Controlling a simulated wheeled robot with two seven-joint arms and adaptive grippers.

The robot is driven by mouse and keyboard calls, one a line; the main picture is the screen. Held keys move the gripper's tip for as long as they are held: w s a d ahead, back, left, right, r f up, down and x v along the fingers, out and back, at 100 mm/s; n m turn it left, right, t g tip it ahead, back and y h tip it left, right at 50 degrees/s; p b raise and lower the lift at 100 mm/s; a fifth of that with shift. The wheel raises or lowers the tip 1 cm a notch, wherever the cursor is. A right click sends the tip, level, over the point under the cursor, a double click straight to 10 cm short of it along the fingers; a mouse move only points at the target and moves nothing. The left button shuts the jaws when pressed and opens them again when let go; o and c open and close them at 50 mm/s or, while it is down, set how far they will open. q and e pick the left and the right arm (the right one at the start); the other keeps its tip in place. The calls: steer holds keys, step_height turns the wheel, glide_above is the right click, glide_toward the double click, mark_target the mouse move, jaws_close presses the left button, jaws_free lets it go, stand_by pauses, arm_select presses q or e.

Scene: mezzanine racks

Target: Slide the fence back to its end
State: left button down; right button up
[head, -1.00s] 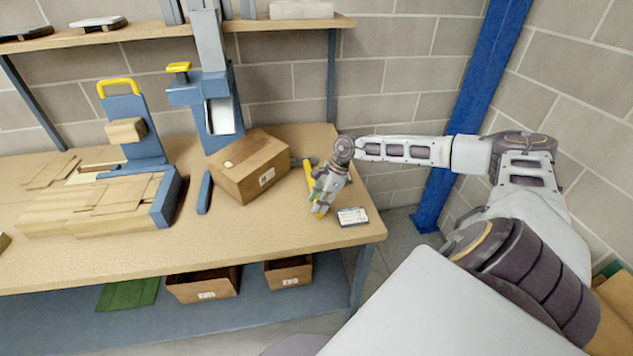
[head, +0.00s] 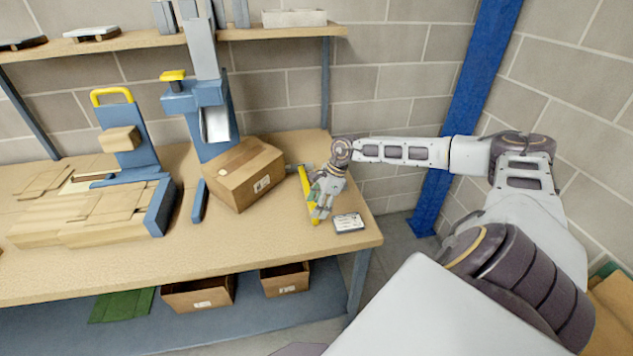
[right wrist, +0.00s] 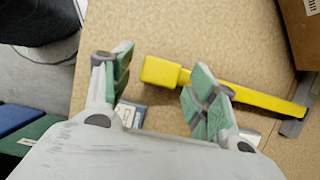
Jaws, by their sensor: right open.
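A yellow bar with a thicker block-like end, which looks like the fence, lies on the right part of the workbench (head: 307,186); in the right wrist view the yellow bar (right wrist: 250,94) runs right to a grey strip (right wrist: 294,121). My right gripper (head: 322,212) points down over the bench beside the yellow bar. In the right wrist view my right gripper (right wrist: 162,92) has its green-padded fingers apart. The bar's thick end shows between them, and one finger covers part of the bar. I cannot tell whether they touch. My left gripper is not in view.
A cardboard box (head: 243,178) stands left of the bar. A small white-labelled item (head: 348,222) lies right of my gripper. Blue machines (head: 203,115) and stacked wooden boards (head: 95,215) fill the left. A blue post (head: 468,105) stands behind my right arm.

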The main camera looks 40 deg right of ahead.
steer(key=v, duration=1)
steer(key=shift+r, duration=0.25)
steer(key=shift+s+d, duration=0.1)
stand_by(0.4)
